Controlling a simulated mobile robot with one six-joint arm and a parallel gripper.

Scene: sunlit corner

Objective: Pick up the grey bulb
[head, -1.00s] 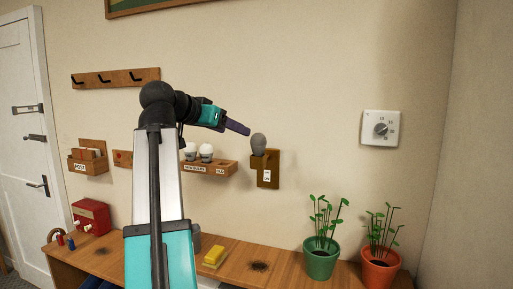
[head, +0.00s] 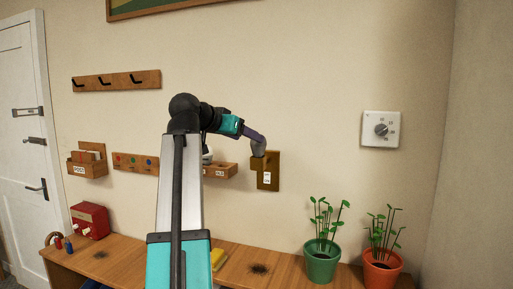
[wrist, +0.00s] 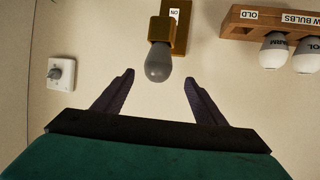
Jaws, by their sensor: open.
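The grey bulb (head: 258,149) sits in a small wooden wall holder (head: 267,172) with a white label. In the wrist view the grey bulb (wrist: 158,64) points toward me from its holder (wrist: 181,14). My gripper (wrist: 158,80) is open, with one finger on each side of the bulb's rounded end and a gap on both sides. In the head view my gripper (head: 262,139) is at the bulb and partly covers it. Nothing is held.
A wooden wall shelf (wrist: 236,28) marked for old and new bulbs holds white bulbs (wrist: 275,55) beside the holder. A wall dial (head: 381,129) is on the right. Potted plants (head: 321,262) stand on the bench (head: 230,277) below.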

